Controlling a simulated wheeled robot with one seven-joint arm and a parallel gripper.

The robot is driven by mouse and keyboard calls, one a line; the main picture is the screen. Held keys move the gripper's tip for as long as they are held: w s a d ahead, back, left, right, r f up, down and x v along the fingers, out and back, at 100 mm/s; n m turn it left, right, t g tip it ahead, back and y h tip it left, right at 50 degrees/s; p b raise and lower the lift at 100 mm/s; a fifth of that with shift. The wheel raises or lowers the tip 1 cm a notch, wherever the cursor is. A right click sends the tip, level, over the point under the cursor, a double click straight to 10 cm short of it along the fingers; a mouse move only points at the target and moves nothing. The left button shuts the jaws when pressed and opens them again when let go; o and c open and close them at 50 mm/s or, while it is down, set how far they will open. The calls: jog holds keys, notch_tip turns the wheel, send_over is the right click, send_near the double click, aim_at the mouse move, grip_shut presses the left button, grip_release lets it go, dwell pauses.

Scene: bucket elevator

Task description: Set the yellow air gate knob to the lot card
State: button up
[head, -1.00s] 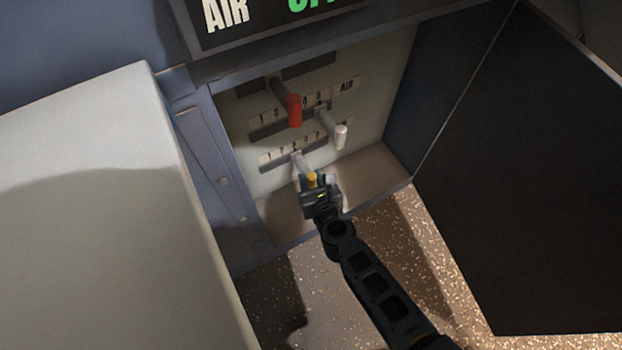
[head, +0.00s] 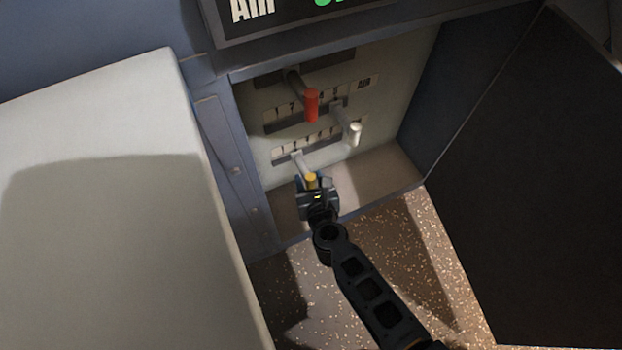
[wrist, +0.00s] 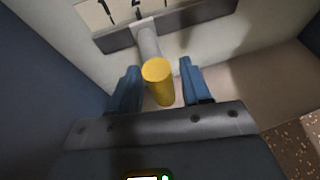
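The yellow air gate knob (head: 311,180) caps a grey lever on the lowest slot (head: 280,158) of the panel, towards the slot's left end. In the wrist view the yellow knob (wrist: 158,82) stands between the two blue fingers of my gripper (wrist: 160,88). A narrow gap shows on each side, so the fingers look open around it; light contact is hard to rule out. In the head view my gripper (head: 315,188) is just below the knob. Scale digits show above the slot, but the exact setting is unclear. No lot card is legible in view.
A red knob (head: 311,105) and a white knob (head: 355,133) stick out on levers above. An open dark door (head: 530,190) is at the right. A pale box-like surface (head: 100,200) fills the left. A sign (head: 330,12) hangs above.

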jog(key=shift+o, duration=0.7)
jog(key=shift+s, duration=0.1)
jog(key=p+v, duration=0.3)
jog(key=v, duration=0.3)
jog(key=shift+s+r, duration=0.25)
jog(key=shift+r, duration=0.05)
jog(key=shift+s+d+r, duration=0.1)
jog(key=shift+s, duration=0.35)
